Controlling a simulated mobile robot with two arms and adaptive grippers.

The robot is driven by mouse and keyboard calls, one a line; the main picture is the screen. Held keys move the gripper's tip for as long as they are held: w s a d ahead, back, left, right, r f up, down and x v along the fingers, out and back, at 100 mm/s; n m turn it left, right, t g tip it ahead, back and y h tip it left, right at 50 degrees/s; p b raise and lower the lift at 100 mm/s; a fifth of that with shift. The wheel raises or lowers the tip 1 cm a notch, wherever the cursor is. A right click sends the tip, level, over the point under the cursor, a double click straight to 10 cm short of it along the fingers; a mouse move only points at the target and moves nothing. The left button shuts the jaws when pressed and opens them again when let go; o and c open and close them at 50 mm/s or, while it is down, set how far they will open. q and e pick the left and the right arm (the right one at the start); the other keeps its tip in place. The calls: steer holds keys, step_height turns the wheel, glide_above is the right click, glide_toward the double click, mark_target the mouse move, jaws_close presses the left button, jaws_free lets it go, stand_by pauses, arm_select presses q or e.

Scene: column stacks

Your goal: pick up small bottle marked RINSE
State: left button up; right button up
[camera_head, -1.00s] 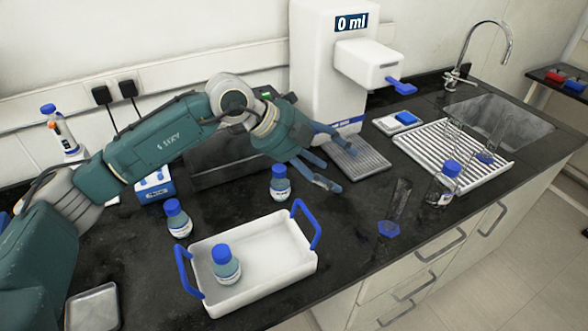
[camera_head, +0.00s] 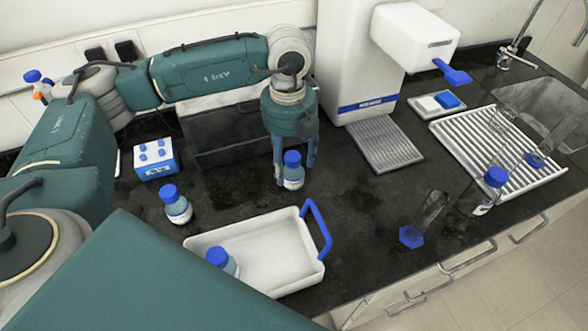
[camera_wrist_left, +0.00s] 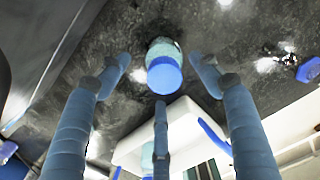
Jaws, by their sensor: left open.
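A small blue-capped bottle (camera_head: 293,176) stands on the black counter; its label is too small to read. My left gripper (camera_head: 295,162) points down over it, with open fingers to either side. In the left wrist view the bottle (camera_wrist_left: 163,72) shows between the spread fingers (camera_wrist_left: 160,75), with gaps on both sides. A similar bottle (camera_head: 177,207) stands to the left, and another (camera_head: 220,261) is in the white tray. I cannot read which is marked RINSE. My right gripper is not in view.
The white tray (camera_head: 287,250) with blue handles is just in front of the bottle. A white dispenser (camera_head: 355,70) with a grey grille (camera_head: 384,145) stands to the right. A blue-and-white box (camera_head: 156,160) is at left.

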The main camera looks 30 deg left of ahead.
mark_target(293, 172)
arm_select(q)
steer(key=shift+w+f, duration=0.1)
steer(key=shift+f, duration=0.2)
steer(key=f+p, duration=0.1)
steer(key=f, duration=0.2)
steer(key=f+p, duration=0.1)
steer(key=shift+w+d+f+p, duration=0.2)
steer(key=shift+w+d+p, duration=0.05)
steer(key=shift+w+p, duration=0.05)
steer(key=shift+f, duration=0.3)
steer(key=c, duration=1.4)
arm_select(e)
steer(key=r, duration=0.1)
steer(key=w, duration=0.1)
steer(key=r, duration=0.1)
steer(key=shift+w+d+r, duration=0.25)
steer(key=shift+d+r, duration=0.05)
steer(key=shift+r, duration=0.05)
arm_select(q)
steer(key=shift+w+r, duration=0.1)
steer(key=shift+c, duration=0.2)
